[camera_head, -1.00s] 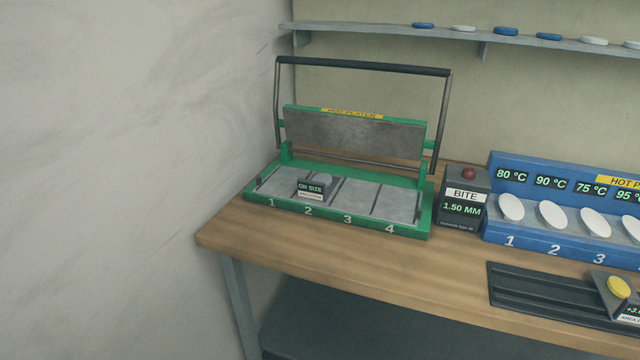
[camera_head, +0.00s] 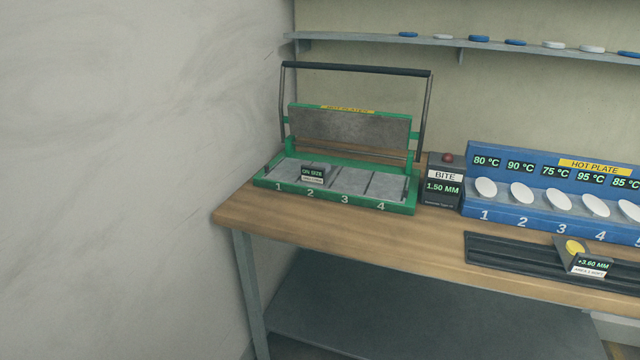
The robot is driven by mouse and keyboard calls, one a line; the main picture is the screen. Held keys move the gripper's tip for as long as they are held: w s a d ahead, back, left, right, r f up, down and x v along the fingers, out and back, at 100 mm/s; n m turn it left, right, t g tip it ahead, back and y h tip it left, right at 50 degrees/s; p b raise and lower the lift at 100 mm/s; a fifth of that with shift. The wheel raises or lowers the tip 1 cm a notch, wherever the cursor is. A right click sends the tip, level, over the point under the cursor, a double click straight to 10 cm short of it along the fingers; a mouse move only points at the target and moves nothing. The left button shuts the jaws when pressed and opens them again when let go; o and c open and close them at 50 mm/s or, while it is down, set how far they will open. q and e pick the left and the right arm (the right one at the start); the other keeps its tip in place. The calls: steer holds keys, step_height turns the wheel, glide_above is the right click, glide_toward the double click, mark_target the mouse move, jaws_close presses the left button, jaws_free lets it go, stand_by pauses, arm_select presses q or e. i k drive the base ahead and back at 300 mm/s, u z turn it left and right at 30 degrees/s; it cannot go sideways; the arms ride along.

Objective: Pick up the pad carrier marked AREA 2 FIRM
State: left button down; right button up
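One small carrier (camera_head: 314,174) with a display reading "ON SIZE" stands in slot 2 of the green press; its white label is too small to read. Another carrier (camera_head: 588,262) with a yellow pad and a display reading "+3.60 MM" stands on the black rail (camera_head: 500,250); its label begins with AREA, but the rest is not clear. I cannot make out a label reading AREA 2 FIRM. Neither of my grippers is in view.
The green press (camera_head: 340,195), numbered 1 to 4, has its lid and handle raised. A BITE box (camera_head: 444,184) reading 1.50 MM and a blue hot plate (camera_head: 560,170) with white discs stand to its right. A wall shelf (camera_head: 400,40) holds blue and white discs. The wooden bench front (camera_head: 380,240) is clear.

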mark_target(320, 173)
steer(key=z, duration=0.9)
steer(key=i, duration=0.75)
steer(key=u, duration=1.45)
